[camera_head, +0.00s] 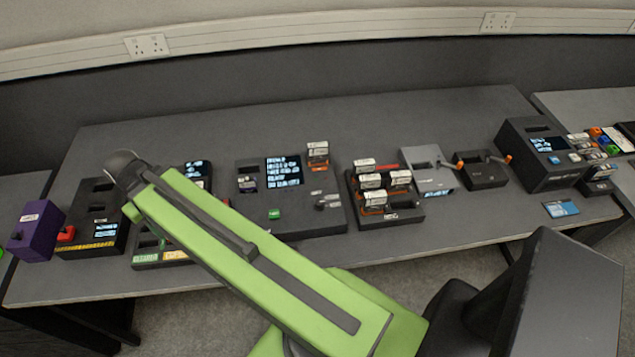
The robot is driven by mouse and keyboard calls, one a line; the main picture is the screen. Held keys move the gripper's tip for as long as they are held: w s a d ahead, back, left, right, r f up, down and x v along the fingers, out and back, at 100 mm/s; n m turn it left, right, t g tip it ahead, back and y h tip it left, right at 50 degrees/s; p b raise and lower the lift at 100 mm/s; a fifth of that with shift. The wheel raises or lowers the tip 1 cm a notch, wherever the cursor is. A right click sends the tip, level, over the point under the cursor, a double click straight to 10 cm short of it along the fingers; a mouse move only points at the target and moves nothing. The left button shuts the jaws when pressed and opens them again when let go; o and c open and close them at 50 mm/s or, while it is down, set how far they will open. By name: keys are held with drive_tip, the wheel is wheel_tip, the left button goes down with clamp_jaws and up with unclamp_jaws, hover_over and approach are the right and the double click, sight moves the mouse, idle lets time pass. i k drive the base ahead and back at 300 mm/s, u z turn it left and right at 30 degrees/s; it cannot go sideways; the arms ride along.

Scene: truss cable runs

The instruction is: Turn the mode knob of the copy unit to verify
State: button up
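A dark flat unit (312,225) in the middle of the bench looks like the copy unit. It has a lit screen (283,171), a green button (274,214) and a small grey knob (328,201) at its right front. The knob's setting and the small labels are too fine to read. My green arm crosses the view from the lower right to the upper left and passes in front of the unit's left front. My gripper cannot be made out; only the arm and a dark joint at its far end show.
A rack (405,217) holding several labelled modules stands right of the unit. Further right are a grey device (428,176), a small black box (480,176) and a larger black device (540,180). A purple box (36,230) is at the far left. A blue card (560,208) lies near the right front edge.

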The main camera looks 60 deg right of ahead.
sight(319, 205)
drive_tip(key=z, duration=1.3)
drive_tip(key=k, duration=0.85)
drive_tip(key=u, duration=0.1)
drive_tip(key=i, duration=0.8)
drive_tip(key=z, duration=0.05)
drive_tip(key=k, duration=0.5)
drive_tip(key=z, duration=0.4)
drive_tip(key=i, duration=0.4)
drive_tip(key=u, duration=0.1)
